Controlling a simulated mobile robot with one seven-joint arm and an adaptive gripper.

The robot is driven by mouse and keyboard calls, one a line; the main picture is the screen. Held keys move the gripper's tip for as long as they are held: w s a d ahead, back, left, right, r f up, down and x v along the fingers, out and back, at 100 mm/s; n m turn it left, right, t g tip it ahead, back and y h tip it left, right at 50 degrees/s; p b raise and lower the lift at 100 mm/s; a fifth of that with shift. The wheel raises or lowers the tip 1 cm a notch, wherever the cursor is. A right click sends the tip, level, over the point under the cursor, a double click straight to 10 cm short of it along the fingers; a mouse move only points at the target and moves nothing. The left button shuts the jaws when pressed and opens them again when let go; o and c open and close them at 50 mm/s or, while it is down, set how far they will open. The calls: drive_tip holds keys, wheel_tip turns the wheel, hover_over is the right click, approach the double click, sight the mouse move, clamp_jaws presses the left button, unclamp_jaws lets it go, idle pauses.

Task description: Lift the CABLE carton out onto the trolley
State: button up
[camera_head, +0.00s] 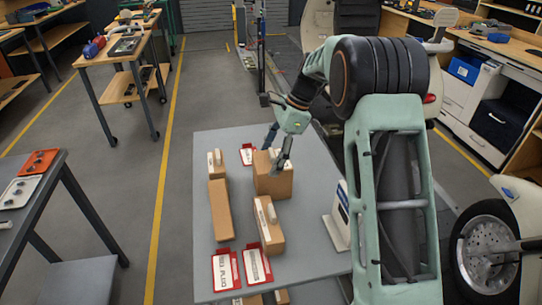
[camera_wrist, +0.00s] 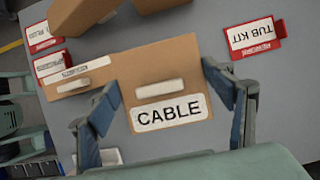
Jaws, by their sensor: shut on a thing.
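The CABLE carton (camera_wrist: 150,95) is a brown box with a white label and a pale raised strip on top. In the wrist view it lies between my gripper's two fingers (camera_wrist: 168,105), one along each side. In the head view my gripper (camera_head: 277,145) reaches down onto the same brown carton (camera_head: 272,182), over the grey tabletop (camera_head: 300,215). My gripper is shut on this carton. I cannot tell whether its base touches the surface. No trolley can be identified with certainty; a dark-framed grey-topped table (camera_head: 35,215) stands at the left.
Several other cartons share the tabletop, including a long one (camera_head: 220,210) and one close in front (camera_head: 268,225). A white upright panel (camera_head: 338,215) stands to the right. Floor is clear between the tables.

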drive_tip(key=o, duration=1.7)
drive_tip(key=v, duration=1.2)
drive_tip(key=shift+a, duration=0.1)
